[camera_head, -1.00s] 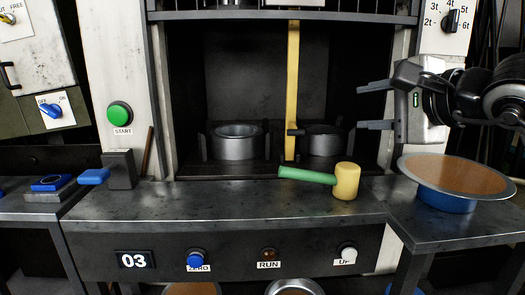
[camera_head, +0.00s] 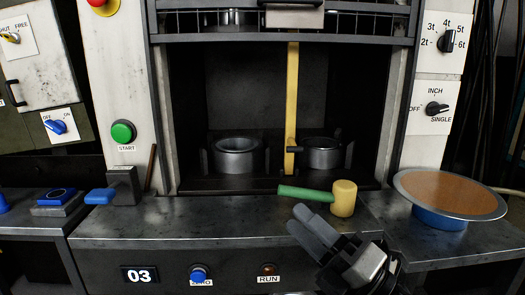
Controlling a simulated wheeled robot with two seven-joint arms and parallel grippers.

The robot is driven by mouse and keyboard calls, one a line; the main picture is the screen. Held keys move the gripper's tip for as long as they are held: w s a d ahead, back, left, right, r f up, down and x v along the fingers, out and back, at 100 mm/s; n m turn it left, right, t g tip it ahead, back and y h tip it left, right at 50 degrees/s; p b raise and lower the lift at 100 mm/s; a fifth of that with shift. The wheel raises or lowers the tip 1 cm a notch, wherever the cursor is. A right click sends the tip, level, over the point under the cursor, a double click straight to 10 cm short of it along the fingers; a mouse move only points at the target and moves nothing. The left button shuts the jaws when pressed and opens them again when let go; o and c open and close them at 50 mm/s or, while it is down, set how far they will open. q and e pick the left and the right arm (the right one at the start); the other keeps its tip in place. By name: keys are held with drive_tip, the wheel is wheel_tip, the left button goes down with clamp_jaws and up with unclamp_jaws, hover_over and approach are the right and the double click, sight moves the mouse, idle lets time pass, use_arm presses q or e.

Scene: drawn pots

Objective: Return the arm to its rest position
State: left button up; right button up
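My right gripper (camera_head: 308,227) is low at the front of the press bench, at the lower right of the head view. Its two dark fingers point up and left, in front of the bench's front edge. My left gripper is not in view.
The bench top (camera_head: 220,208) is mostly clear. A wide pan with a brown surface (camera_head: 450,193) stands on the right side table. Two metal pots (camera_head: 237,157) sit inside the press beside a yellow upright bar (camera_head: 292,110). The ZERO button (camera_head: 198,273) is on the front panel.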

drive_tip(key=d+f+m+t+h+p, duration=0.25)
drive_tip(key=d+f+m+h, duration=0.25)
drive_tip(key=f+m+h, duration=0.8)
drive_tip(key=s+d+f+m+g+h, duration=0.1)
drive_tip(key=s+f+m+g, duration=0.6)
drive_tip(key=s+f+m, duration=0.7)
drive_tip(key=shift+s+d+f+m+p, duration=0.3)
drive_tip(key=shift+d+f+m, duration=0.35)
drive_tip(key=shift+m, duration=0.55)
drive_tip(key=shift+w, duration=0.1)
